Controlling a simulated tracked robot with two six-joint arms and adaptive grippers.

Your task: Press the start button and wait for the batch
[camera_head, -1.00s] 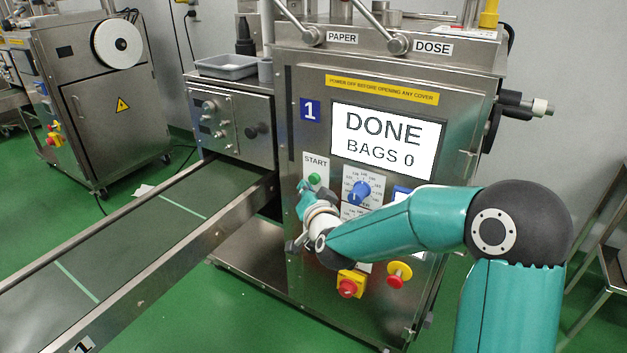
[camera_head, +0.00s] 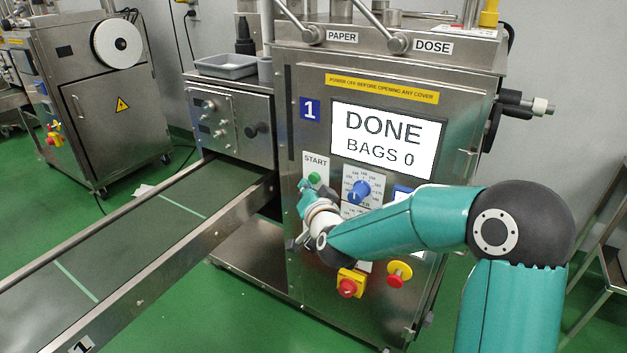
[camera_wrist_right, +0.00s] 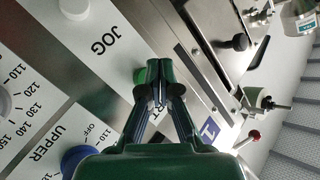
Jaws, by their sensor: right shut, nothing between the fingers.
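The green start button (camera_head: 314,179) sits under the START label (camera_head: 316,161) on the steel front panel of machine 1 (camera_head: 300,236). The screen (camera_head: 388,139) above it reads DONE, BAGS 0. My right gripper (camera_head: 304,186) is shut and empty, its tip just beside and below the button in the head view. In the right wrist view the shut fingers (camera_wrist_right: 159,72) point at the panel, with a bit of the green button (camera_wrist_right: 139,76) showing beside them. I cannot tell whether they touch it. My left gripper is not in view.
A blue dial (camera_head: 359,191) is right of the button. A red knob on a yellow plate (camera_head: 349,284) and a red-and-yellow button (camera_head: 398,274) are lower down. A conveyor (camera_head: 150,232) runs out to the left. A second machine (camera_head: 85,110) stands behind on the left.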

